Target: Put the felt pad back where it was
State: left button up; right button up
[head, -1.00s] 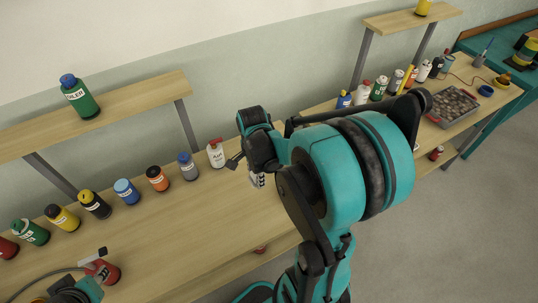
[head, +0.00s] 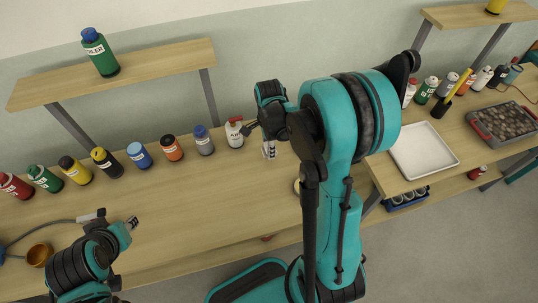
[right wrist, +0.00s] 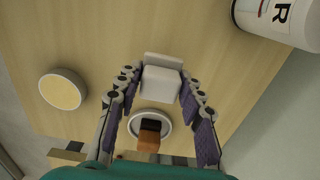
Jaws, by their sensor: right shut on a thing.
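My right gripper (head: 268,148) is over the bench, just right of the white bottle with a red cap (head: 234,132). In the right wrist view its fingers (right wrist: 159,82) are shut on a small pale grey-white block (right wrist: 161,84). I cannot tell for sure whether this block is the felt pad. Beyond it is a white-rimmed round piece (right wrist: 136,121), with a black and orange-brown block (right wrist: 149,141) in front of its middle. A cream disc with a grey rim (right wrist: 62,91) lies to the left. My left gripper (head: 132,224) is at lower left; its jaw opening is unclear.
Several bottles stand in a row along the bench back, including a blue-capped one (head: 203,140). A shelf (head: 150,68) stands above them. A brown cup (head: 40,254) is at lower left. A white tray (head: 422,153) is on the right-hand bench.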

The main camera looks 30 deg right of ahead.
notch_tip(320, 180, down, 4)
jog(key=shift+w+f+b, duration=0.1)
jog(key=shift+b, duration=0.75)
jog(key=o, duration=1.3)
jog(key=shift+f, duration=0.1)
